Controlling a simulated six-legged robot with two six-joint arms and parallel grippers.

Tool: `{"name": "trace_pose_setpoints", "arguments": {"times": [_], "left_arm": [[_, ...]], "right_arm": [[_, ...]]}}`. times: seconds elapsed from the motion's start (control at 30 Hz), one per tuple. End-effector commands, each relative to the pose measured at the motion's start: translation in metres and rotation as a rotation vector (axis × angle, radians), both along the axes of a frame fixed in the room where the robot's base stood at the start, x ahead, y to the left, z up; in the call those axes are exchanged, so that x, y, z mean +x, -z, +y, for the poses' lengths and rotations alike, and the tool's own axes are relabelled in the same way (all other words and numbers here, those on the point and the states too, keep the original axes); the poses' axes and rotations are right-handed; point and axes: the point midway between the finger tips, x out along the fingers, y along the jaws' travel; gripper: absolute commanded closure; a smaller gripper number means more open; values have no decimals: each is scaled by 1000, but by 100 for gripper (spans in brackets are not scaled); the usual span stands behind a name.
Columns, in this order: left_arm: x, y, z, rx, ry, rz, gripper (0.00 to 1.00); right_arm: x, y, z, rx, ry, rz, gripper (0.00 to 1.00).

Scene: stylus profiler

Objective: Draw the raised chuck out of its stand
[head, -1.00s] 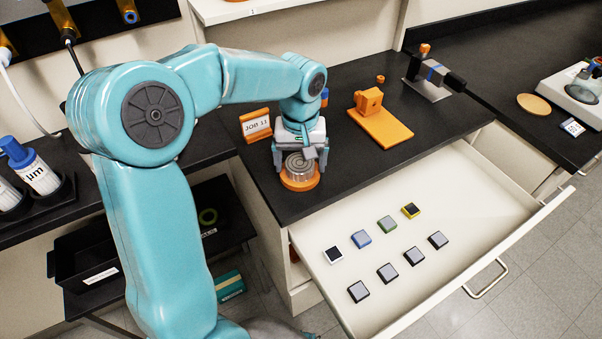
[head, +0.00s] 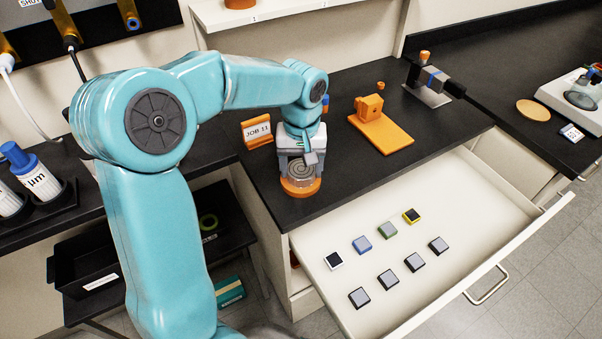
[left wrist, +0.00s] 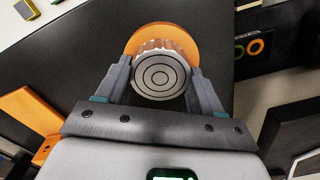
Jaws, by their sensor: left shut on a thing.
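The chuck (head: 300,171) is a round silvery metal piece with concentric rings on its top face. It stands in an orange round stand (head: 300,189) on the black bench top. The left wrist view shows the chuck (left wrist: 160,76) between both fingers, with part of the orange stand (left wrist: 146,36) behind it. My left gripper (left wrist: 160,84) is shut on the chuck, one finger against each side. In the head view my left gripper (head: 300,165) sits right over the stand and hides part of the chuck. My right gripper is not in view.
A JOB 11 sign (head: 257,131) stands just behind and left of the stand. An orange fixture (head: 384,133) lies to the right. An open white drawer (head: 460,215) with several small square pieces juts out in front. The bench between stand and fixture is clear.

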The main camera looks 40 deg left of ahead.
Motion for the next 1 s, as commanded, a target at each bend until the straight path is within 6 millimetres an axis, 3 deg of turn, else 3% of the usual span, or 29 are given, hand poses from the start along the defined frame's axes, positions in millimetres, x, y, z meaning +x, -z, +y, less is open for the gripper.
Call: {"name": "trace_pose_setpoints", "arguments": {"times": [1.0], "left_arm": [[0,-19,0,1,0,-1,100]], "right_arm": [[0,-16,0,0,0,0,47]]}}
